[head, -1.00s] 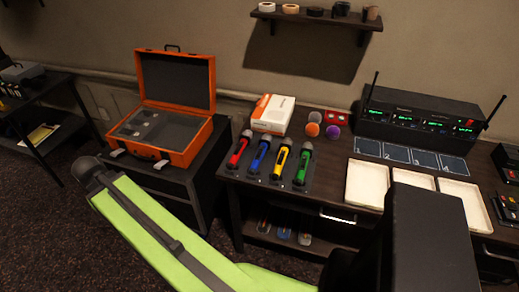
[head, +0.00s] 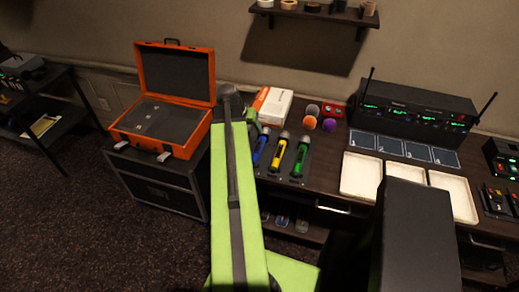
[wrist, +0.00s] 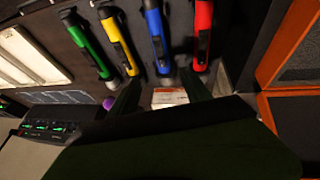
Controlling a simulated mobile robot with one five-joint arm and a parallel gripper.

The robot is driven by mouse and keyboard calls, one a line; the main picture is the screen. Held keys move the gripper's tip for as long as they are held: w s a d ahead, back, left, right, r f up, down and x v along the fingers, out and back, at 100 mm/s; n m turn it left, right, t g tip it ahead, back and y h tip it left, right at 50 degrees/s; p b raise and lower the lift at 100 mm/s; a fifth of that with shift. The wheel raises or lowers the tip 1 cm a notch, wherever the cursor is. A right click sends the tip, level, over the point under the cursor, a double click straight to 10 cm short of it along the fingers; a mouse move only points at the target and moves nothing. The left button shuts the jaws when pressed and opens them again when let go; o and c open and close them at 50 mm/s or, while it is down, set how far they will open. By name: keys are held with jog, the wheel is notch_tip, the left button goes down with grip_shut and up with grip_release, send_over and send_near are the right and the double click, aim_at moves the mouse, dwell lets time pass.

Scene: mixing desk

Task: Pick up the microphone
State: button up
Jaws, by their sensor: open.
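Several handheld microphones lie side by side on a dark mat on the desk. In the head view I see the blue one (head: 261,146), the yellow one (head: 277,152) and the green one (head: 300,157). The red one is hidden there behind my arm. All show in the wrist view: green (wrist: 86,43), yellow (wrist: 118,41), blue (wrist: 157,36) and red (wrist: 202,35). My gripper (wrist: 160,82) is open and empty, with its fingers apart near the ends of the blue and red microphones. It does not visibly hold any of them.
An open orange case (head: 176,120) stands on a cabinet to the left. A white box (head: 278,105), foam balls (head: 311,117) and a receiver rack (head: 408,117) are at the back of the desk. White trays (head: 361,177) lie to the right.

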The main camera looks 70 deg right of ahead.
aim_at(259, 141)
jog(key=b+x, duration=0.7)
jog(key=x, duration=0.2)
jog(key=shift+d+f, duration=0.15)
jog(key=shift+f, duration=0.2)
jog(key=b+x, duration=0.5)
jog(key=shift+w+d+f, duration=0.15)
jog(key=shift+w+d, duration=0.1)
jog(key=shift+r, duration=0.2)
grip_shut()
